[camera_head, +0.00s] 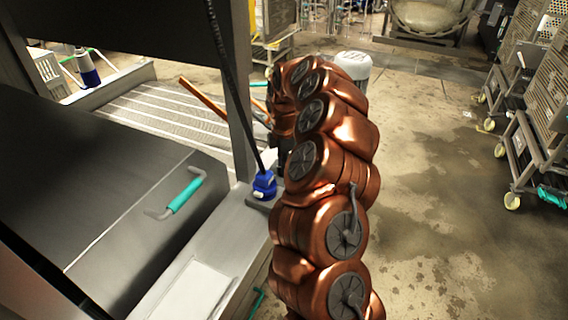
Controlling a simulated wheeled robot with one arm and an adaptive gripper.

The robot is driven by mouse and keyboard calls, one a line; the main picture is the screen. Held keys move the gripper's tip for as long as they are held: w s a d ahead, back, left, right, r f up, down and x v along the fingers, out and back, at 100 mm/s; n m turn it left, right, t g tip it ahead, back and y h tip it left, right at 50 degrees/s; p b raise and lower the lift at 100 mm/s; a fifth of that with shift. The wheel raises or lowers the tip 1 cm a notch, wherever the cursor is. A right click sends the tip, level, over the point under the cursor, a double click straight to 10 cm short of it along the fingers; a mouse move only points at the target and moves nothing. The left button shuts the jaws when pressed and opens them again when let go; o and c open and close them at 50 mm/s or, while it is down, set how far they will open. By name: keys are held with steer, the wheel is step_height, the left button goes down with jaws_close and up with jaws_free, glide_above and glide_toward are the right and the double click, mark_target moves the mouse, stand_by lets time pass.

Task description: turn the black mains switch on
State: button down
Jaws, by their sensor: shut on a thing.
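I cannot make out the black mains switch in the head view; my copper arm covers the area right of the blue plug. My gripper (283,148) shows only as a small dark part at the left side of my arm, above and just right of the plug. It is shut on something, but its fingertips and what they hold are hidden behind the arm. The blue plug (263,186) sits on a dark base on the steel ledge, with a black cable (226,70) rising from it.
A dark steel cover with a teal handle (183,195) lies at the left. A steel post (240,90) stands behind the cable. Orange bars (205,102) stick out near a slatted surface. Wheeled racks (535,150) stand at the right; the wet floor between is open.

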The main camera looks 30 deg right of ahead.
stand_by(0.4)
steer(key=m+b, duration=0.3)
steer(key=shift+f+m, duration=0.2)
steer(key=shift+m, duration=0.1)
steer(key=m+b, duration=0.4)
steer(key=m, duration=0.1)
steer(key=shift+w, duration=0.1)
steer(key=m+b, duration=0.2)
steer(key=m, duration=0.3)
steer(key=shift+r+b, duration=0.1)
steer(key=shift+b, duration=0.2)
steer(key=shift+r+m+b, duration=0.15)
steer(key=shift+m+b, duration=0.8)
steer(key=shift+m, duration=1.15)
steer(key=c, duration=1.2)
jaws_free()
steer(key=shift+o, duration=0.2)
step_height(320, 180, up, 12)
